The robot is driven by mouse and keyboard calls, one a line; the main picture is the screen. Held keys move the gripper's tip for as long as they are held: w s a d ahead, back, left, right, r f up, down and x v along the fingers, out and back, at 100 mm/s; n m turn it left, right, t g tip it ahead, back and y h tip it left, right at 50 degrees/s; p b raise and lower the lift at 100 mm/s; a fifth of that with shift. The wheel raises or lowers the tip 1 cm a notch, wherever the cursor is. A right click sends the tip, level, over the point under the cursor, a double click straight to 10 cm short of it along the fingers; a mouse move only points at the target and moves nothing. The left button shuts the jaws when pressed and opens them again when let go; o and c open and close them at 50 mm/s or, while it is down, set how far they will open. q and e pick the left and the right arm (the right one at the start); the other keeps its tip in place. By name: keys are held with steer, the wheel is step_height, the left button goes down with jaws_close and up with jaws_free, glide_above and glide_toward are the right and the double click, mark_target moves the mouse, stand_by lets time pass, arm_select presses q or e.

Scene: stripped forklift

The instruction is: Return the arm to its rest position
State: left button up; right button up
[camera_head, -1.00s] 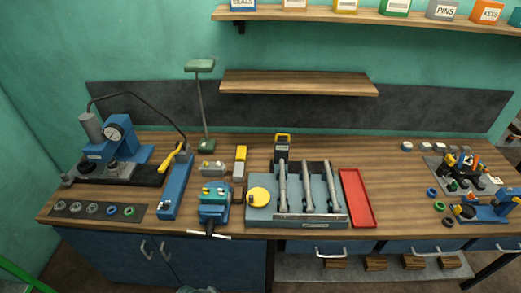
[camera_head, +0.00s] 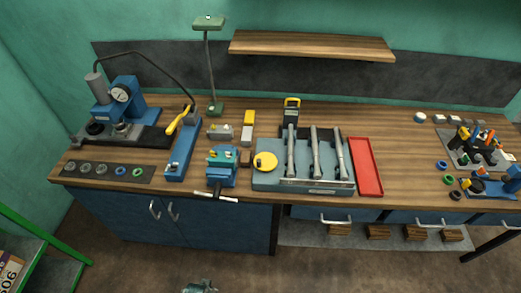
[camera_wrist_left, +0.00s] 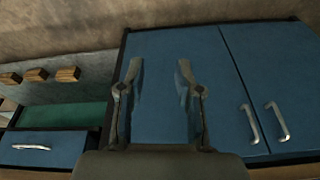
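My left gripper (camera_wrist_left: 158,75) shows in the left wrist view with its two fingers spread apart and nothing between them. Behind the fingers are the blue doors of the bench cabinet (camera_wrist_left: 190,120); the gripper appears apart from them. In the head view a small teal-grey part (camera_head: 200,286) shows at the bottom edge, in front of the cabinet (camera_head: 215,220); it is too small to tell whether it is my gripper. My right gripper is in neither view.
The wooden workbench (camera_head: 400,165) carries a blue press (camera_head: 125,100), a small vise (camera_head: 221,168), a grey tool tray (camera_head: 265,182) and a red tray (camera_head: 365,168). A green rack (camera_head: 30,230) stands at lower left. The floor before the bench looks clear.

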arm_select(q)
steer(key=s+a+f+g+b, duration=0.1)
steer(key=s+f, duration=0.3)
steer(key=f, duration=0.7)
steer(key=s+f+b, duration=0.1)
steer(key=s+f, duration=0.3)
steer(key=f, duration=0.7)
steer(key=s+a+f+b, duration=0.1)
steer(key=s+a+f, duration=0.1)
steer(key=s+f, duration=0.7)
steer(key=s, duration=0.3)
steer(key=shift+s+a+g+b, duration=0.25)
steer(key=shift+s+g+b, duration=0.05)
steer(key=shift+g+b, duration=0.1)
steer(key=shift+f, duration=0.1)
